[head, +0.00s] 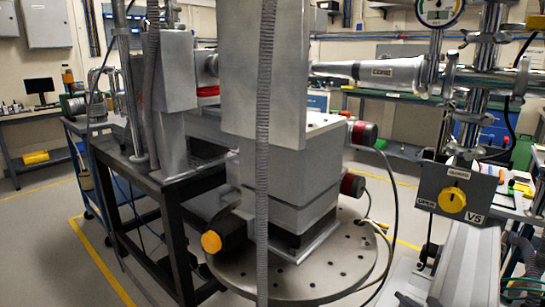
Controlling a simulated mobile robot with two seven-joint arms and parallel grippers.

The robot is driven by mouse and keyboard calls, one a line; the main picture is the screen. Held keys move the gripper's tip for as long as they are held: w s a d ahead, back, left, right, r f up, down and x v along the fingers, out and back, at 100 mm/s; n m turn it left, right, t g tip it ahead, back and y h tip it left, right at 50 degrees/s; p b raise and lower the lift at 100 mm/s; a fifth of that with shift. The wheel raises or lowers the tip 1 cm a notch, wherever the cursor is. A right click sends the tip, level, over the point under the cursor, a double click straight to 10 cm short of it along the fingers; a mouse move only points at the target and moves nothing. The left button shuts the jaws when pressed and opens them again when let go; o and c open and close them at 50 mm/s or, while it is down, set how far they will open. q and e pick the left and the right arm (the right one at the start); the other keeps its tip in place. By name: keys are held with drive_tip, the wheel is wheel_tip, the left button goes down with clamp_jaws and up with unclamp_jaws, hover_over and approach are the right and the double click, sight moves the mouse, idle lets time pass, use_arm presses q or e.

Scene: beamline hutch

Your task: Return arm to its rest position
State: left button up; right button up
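Neither of my grippers shows in the head view, and I cannot make out any part of my arms. A tall grey metal block (283,60) fills the upper middle, with a ribbed hose (264,170) hanging in front of it. Below it, a grey stacked stage (300,185) stands on a round drilled plate (335,265). A yellow knob (211,241) sits on the stage's lower left. At right, a grey valve box (453,194) marked V5 carries a yellow knob (452,200).
A black-framed table (175,225) stands close at left. A metal beam pipe (390,73) and a round gauge (438,10) are at upper right. Cables (393,210) hang between the stage and the valve box. Open floor (45,240) shows at far left.

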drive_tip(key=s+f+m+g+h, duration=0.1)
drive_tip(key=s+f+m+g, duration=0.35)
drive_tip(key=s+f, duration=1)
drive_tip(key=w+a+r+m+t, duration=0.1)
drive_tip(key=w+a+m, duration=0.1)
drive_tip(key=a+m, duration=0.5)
use_arm(q)
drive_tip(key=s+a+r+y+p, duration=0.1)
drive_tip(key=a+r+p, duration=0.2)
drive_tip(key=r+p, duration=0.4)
drive_tip(key=p, duration=0.4)
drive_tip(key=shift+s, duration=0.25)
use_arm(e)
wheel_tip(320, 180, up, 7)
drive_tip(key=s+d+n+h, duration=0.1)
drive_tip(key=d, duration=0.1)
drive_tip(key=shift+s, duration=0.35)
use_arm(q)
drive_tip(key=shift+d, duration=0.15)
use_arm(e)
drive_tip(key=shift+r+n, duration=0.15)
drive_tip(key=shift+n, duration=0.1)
